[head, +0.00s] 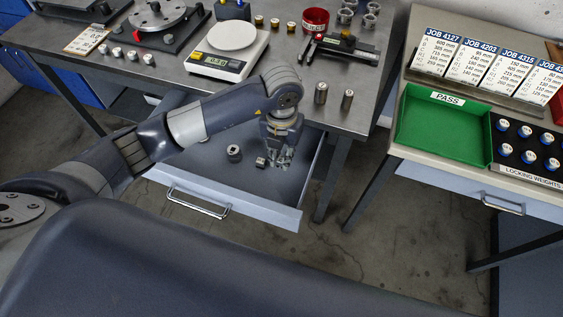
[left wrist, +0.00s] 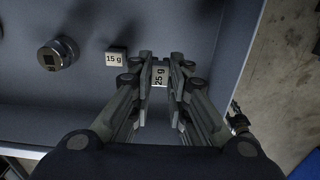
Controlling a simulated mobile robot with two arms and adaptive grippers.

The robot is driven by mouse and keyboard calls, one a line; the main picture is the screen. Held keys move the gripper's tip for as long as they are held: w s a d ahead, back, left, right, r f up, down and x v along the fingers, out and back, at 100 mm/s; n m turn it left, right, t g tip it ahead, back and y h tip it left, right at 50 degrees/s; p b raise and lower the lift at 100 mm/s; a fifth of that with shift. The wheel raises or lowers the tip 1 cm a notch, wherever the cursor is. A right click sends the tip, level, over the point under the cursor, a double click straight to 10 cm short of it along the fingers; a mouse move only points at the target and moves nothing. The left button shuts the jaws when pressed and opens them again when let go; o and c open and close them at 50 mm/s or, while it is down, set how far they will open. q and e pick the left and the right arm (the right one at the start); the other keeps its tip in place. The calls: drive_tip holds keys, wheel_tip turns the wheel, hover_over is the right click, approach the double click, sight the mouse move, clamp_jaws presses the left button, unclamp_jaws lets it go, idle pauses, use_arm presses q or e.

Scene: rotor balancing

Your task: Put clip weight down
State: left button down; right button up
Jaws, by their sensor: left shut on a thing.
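My left gripper (head: 280,160) reaches down into the open drawer (head: 205,172) under the bench. In the left wrist view its fingers (left wrist: 160,66) are shut on a small block clip weight (left wrist: 160,77) labelled "25 g". Whether this weight touches the drawer floor I cannot tell. A second clip weight (left wrist: 116,58) labelled "15 g" lies on the drawer floor just left of the fingers; it also shows in the head view (head: 260,162). My right gripper is not in view.
A round metal part with a square hole (left wrist: 58,52) lies farther left in the drawer. The drawer's front wall (head: 235,204) bounds it. Above on the bench stand a scale (head: 225,62), a caliper-like tool (head: 340,48) and two metal cylinders (head: 321,93). A green PASS tray (head: 440,130) is at right.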

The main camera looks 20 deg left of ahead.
sight(281, 159)
use_arm(q)
wheel_tip(281, 159, down, 4)
drive_tip(key=shift+r, duration=0.1)
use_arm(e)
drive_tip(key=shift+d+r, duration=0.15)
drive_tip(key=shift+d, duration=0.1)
use_arm(q)
drive_tip(key=shift+f, duration=0.25)
drive_tip(key=c, duration=1.5)
unclamp_jaws()
drive_tip(key=shift+c, duration=0.2)
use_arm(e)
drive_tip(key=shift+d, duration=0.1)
use_arm(q)
drive_tip(key=shift+r, duration=0.15)
